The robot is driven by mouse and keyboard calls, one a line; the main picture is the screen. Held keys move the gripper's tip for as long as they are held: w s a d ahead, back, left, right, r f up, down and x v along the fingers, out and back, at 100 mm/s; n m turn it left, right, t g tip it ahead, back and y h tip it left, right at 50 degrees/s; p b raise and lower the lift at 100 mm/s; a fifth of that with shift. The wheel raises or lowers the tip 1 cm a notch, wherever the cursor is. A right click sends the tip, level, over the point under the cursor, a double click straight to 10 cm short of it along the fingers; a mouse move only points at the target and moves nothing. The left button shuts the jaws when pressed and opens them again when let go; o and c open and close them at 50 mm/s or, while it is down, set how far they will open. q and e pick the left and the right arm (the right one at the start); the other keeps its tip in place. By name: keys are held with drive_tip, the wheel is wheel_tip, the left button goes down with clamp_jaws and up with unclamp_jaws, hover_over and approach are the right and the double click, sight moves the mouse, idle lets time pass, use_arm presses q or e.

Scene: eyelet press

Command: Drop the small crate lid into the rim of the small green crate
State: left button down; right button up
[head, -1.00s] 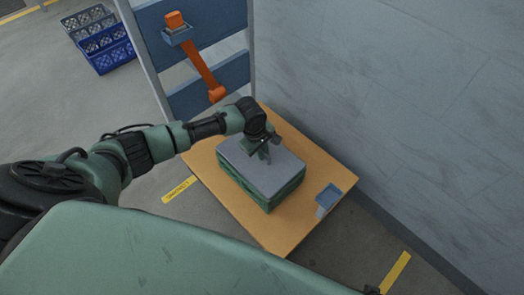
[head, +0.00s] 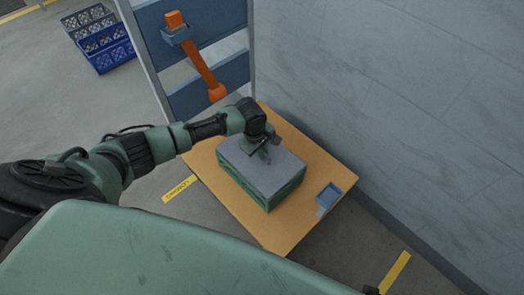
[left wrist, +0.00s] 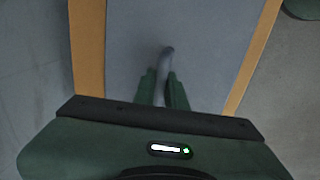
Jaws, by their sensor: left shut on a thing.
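The small crate lid (head: 255,172) is a flat grey plate that covers the top of the small green crate (head: 262,195) on the wooden table. My left gripper (head: 264,153) is above the middle of the lid, shut on its handle. In the left wrist view the fingers (left wrist: 163,88) close around the grey handle (left wrist: 167,58), and the lid (left wrist: 205,35) fills the space ahead. The crate's rim is hidden under the lid, so I cannot tell whether the lid is seated in it or just above it. My right gripper is not in view.
The table (head: 302,222) has free room around the crate. A pale wall rises behind the table. A blue rack (head: 150,22) with an orange bar (head: 203,68) stands behind. Blue crates (head: 108,52) sit far left.

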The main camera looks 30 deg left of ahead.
use_arm(q)
drive_tip(key=shift+f, duration=0.2)
drive_tip(key=shift+f, duration=0.25)
drive_tip(key=c, duration=1.4)
unclamp_jaws()
drive_tip(key=shift+o, duration=0.2)
